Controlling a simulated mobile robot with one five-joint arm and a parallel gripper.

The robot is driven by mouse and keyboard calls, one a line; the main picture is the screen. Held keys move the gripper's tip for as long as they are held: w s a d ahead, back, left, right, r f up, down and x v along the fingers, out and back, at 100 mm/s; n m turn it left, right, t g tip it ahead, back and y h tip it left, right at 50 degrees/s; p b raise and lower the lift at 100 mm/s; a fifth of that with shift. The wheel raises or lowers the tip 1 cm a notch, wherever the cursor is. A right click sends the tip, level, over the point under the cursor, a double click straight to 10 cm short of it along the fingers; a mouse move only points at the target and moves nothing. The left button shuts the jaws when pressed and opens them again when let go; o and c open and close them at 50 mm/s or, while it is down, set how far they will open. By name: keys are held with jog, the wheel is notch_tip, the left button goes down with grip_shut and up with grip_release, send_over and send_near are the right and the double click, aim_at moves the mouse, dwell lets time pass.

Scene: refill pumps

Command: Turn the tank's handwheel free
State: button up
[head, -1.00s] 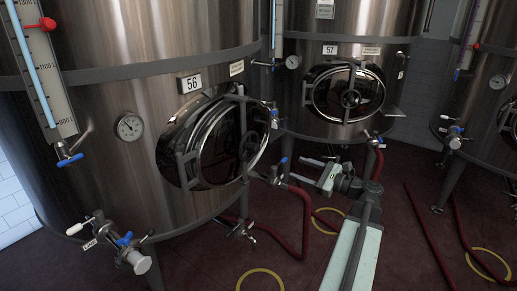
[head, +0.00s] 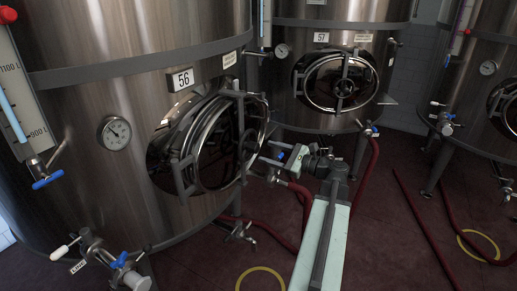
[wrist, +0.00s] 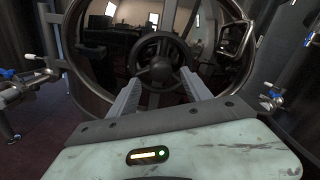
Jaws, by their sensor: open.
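Tank 56 (head: 85,95) stands at the left with an oval door (head: 208,150) on its front. The door's dark handwheel (head: 249,145) is seen nearly edge-on there. In the wrist view the handwheel (wrist: 161,58) is face-on, upper middle, with spokes and a round hub. My gripper (head: 264,158) reaches from the right towards the handwheel. In the wrist view my gripper (wrist: 160,88) is open, its two ribbed fingers apart and pointing at the lower part of the wheel. Nothing is between them. I cannot tell whether the fingertips touch the rim.
Tank 57 (head: 335,85) stands behind, with its own oval door and wheel. A valve with a blue handle (head: 118,262) sticks out low on tank 56. Red hoses (head: 425,230) and yellow floor rings (head: 260,278) lie on the dark red floor.

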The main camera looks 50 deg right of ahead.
aim_at(258, 149)
jog(key=x, duration=0.5)
grip_shut()
dwell(1.4)
